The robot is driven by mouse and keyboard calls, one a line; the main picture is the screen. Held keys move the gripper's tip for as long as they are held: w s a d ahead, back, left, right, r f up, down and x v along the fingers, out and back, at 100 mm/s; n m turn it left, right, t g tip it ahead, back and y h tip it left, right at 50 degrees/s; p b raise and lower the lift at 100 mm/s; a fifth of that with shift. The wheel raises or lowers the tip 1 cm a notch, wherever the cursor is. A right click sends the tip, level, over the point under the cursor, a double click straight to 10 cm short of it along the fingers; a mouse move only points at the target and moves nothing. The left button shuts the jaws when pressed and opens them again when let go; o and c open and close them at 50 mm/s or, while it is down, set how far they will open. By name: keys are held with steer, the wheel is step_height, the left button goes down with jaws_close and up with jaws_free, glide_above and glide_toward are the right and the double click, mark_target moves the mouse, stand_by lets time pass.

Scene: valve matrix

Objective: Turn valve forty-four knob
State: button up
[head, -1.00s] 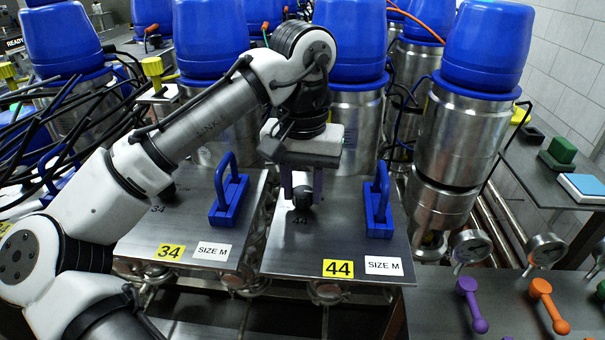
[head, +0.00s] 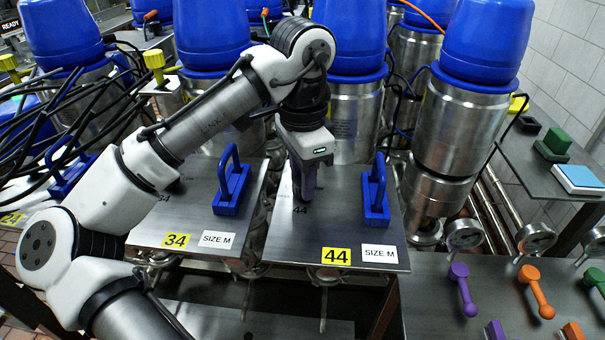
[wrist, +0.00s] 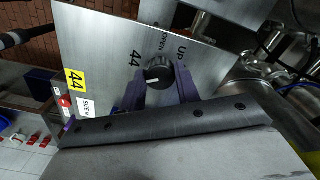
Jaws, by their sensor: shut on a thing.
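The valve forty-four knob (wrist: 158,74) is a round black knob with a white pointer line, on a steel plate (head: 310,225) with a yellow 44 label. In the wrist view the two purple fingers of my gripper (wrist: 158,88) stand on either side of the knob and are shut on it. The pointer lies roughly level in that view, and printed words, one reading OPEN, show beside the knob. In the head view my gripper (head: 306,192) is over the plate, and its fingers and body hide the knob.
A blue handle (head: 375,195) stands on the plate right of my gripper, and another (head: 231,185) on the plate marked 34. Steel cylinders with blue caps (head: 350,35) stand close behind. Purple (head: 463,290) and orange (head: 536,292) levers are at the lower right.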

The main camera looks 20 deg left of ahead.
steer(key=m, duration=0.5)
steer(key=shift+m, duration=0.3)
stand_by(0.4)
steer(key=o, duration=1)
